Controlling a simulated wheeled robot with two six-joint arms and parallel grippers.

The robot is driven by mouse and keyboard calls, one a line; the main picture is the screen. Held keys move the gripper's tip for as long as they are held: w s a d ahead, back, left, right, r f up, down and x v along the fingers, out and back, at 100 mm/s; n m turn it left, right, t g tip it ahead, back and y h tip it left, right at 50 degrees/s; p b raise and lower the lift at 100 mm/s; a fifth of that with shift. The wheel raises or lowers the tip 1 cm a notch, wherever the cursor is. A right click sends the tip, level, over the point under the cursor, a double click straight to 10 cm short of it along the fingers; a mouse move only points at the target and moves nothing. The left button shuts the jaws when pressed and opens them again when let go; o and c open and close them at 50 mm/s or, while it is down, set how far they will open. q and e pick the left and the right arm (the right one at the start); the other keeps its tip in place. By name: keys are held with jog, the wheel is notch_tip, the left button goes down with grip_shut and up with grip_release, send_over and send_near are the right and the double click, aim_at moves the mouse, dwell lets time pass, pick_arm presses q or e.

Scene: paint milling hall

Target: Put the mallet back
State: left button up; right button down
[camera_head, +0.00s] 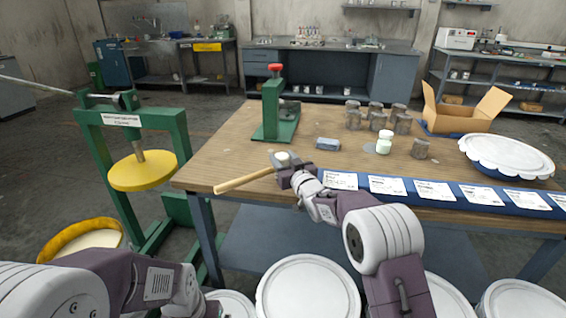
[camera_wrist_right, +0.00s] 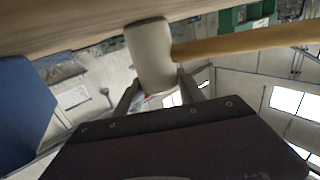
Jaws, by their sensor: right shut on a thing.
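The mallet has a pale, off-white head and a wooden handle. In the head view its handle (camera_head: 243,181) points left, by the near left edge of the wooden table (camera_head: 225,150). My right gripper (camera_head: 284,169) is shut on the mallet at its head. In the right wrist view the mallet head (camera_wrist_right: 150,55) sits between my two fingertips (camera_wrist_right: 155,80), with the handle running off to the right. In the head view the gripper partly hides the head. My left arm shows at the lower left; its fingers are out of view.
A green press (camera_head: 280,115) stands behind the mallet. A blue strip with white cards (camera_head: 435,190) lines the front edge. Several metal cans (camera_head: 375,112), a white-lidded jar (camera_head: 385,142), a cardboard box (camera_head: 460,115) and a covered bowl (camera_head: 507,155) stand rightward. White-lidded drums (camera_head: 305,287) stand in front.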

jog(key=shift+r, duration=0.25)
jog(key=shift+f, duration=0.15)
jog(key=c, duration=0.7)
grip_release()
jog(key=shift+f, duration=0.15)
jog(key=shift+r, duration=0.25)
jog(key=v, duration=1.2)
